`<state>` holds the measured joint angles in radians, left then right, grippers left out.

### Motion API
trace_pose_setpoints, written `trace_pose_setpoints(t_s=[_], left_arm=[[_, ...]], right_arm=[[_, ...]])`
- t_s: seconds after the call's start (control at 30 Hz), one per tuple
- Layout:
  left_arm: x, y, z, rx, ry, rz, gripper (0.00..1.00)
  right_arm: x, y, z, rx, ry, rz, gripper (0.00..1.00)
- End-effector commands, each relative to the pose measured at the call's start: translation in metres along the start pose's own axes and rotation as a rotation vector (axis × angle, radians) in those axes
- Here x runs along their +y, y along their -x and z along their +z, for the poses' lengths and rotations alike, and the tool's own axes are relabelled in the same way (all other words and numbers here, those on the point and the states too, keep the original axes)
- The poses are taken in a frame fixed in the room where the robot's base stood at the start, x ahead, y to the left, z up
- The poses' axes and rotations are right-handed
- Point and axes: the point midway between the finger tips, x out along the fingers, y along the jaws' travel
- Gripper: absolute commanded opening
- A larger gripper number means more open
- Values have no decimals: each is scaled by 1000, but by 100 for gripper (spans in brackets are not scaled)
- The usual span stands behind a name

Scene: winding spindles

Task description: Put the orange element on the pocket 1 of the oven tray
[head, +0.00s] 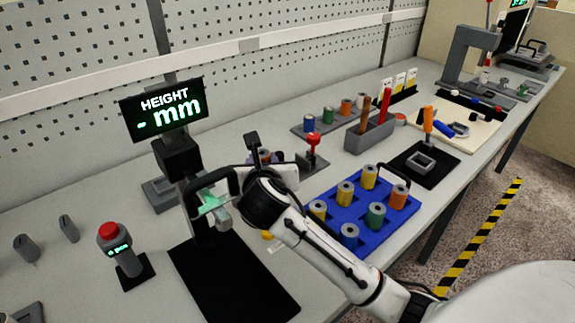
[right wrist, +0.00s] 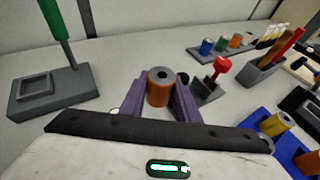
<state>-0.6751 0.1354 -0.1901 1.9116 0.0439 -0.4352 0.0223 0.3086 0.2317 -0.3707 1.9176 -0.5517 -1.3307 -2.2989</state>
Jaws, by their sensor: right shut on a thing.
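My right gripper (right wrist: 160,95) is shut on an orange element (right wrist: 159,91), a short upright cylinder with a grey top and a dark centre hole. Its purple fingers press on both sides of the element. In the head view, my right wrist mostly hides the gripper (head: 264,162), and only a small part of the element shows. My left gripper is not in view.
A height gauge with a display (head: 163,113) stands left of my right gripper. A red-knobbed stand (head: 313,150) is to its right. Behind are a grey rack (head: 333,131) of coloured elements and a grey box (head: 369,136) with tools.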

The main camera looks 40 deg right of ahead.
Motion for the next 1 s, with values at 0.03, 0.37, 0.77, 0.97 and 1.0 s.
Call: trace_pose_setpoints(t_s=[0.03,0.37,0.77,0.97,1.0], left_arm=[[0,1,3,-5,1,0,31],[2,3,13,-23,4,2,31],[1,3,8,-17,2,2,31],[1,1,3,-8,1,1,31],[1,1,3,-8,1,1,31]], right_arm=[[-1,-4,-12,5,2,-2,6],[-1,-20,-49,3,1,-2,6],[0,-30,-71,-1,-2,0,6],[0,-31,-74,0,0,0,30],[0,-31,-74,-1,0,0,37]])
